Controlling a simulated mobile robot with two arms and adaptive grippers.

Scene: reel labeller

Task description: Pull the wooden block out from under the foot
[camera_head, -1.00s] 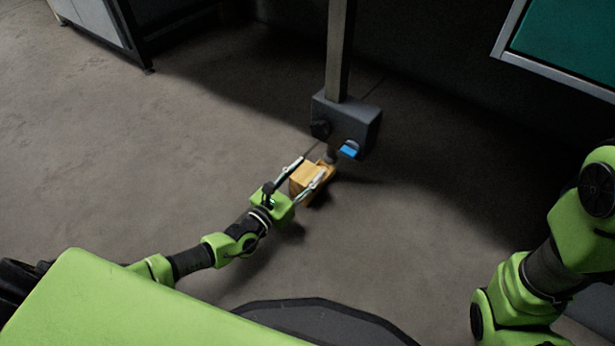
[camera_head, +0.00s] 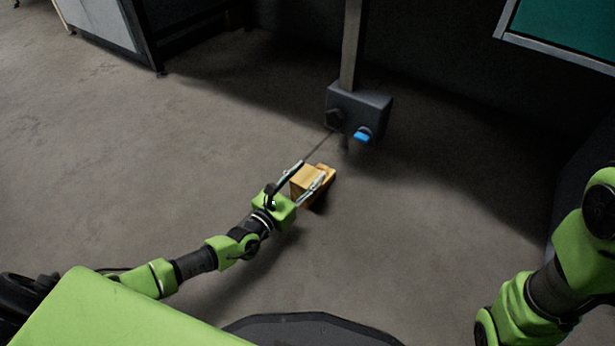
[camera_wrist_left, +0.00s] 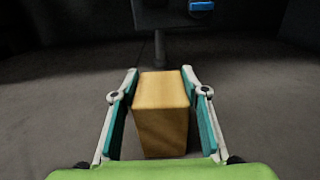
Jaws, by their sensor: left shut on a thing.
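The wooden block (camera_head: 309,182), light brown, is on or just above the floor in the middle of the head view. It also shows in the left wrist view (camera_wrist_left: 161,110), upright between the fingers. My left gripper (camera_head: 314,170) is shut on it, one finger along each side. The foot (camera_head: 344,146) is a short dark stem below a grey box (camera_head: 365,112) on a post. A strip of floor shows between the foot and the block in the head view. My right gripper is out of view.
A blue part (camera_head: 362,134) sits on the front of the grey box. A cabinet (camera_head: 105,25) stands at the far left, and a green-topped table (camera_head: 570,30) at the upper right. The floor (camera_head: 200,150) around the block is open.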

